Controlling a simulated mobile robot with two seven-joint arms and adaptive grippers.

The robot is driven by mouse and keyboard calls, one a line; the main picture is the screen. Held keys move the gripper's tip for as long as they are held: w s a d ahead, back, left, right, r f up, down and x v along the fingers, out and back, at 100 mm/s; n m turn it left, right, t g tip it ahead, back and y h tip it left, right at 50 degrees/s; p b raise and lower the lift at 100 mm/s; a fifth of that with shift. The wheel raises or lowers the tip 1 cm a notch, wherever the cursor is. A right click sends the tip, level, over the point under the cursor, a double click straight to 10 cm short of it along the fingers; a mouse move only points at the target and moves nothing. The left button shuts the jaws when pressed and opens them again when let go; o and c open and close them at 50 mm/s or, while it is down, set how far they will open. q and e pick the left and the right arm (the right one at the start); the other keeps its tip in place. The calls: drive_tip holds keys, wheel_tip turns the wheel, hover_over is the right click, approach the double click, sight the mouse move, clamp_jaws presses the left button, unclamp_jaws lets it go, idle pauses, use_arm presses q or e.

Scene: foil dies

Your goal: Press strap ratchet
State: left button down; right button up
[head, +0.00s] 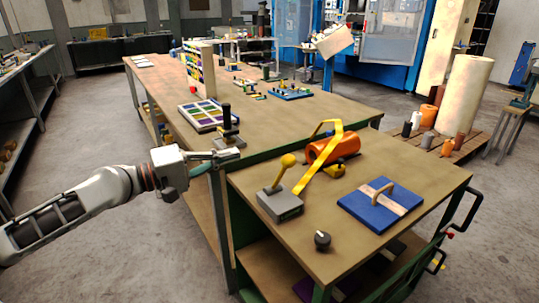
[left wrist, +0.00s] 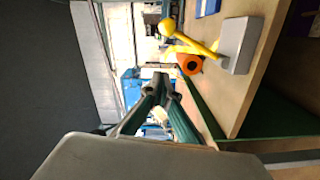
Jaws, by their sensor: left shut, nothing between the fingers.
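A yellow strap (head: 318,165) runs over an orange roll (head: 322,151) on the near end of the bench. A small yellow and dark piece, which looks like the strap's ratchet (head: 336,171), sits at the front of the roll. My left gripper (head: 234,155) is shut and empty, left of the roll and apart from it, near the bench's left edge. My right gripper is not in view.
A grey box (head: 281,205) with a yellow ball lever (head: 288,160) stands between my gripper and the roll's front. A blue plate with a handle (head: 380,204) and a black knob (head: 322,240) lie nearer. A black-handled press (head: 228,130) stands just behind my gripper.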

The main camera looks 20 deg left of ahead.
sight(281, 176)
use_arm(q)
drive_tip(key=w+d+p, duration=0.4)
drive_tip(key=d+p, duration=0.1)
drive_tip(key=d, duration=0.4)
drive_tip(key=shift+w+f, duration=0.2)
drive_tip(key=shift+f, duration=0.25)
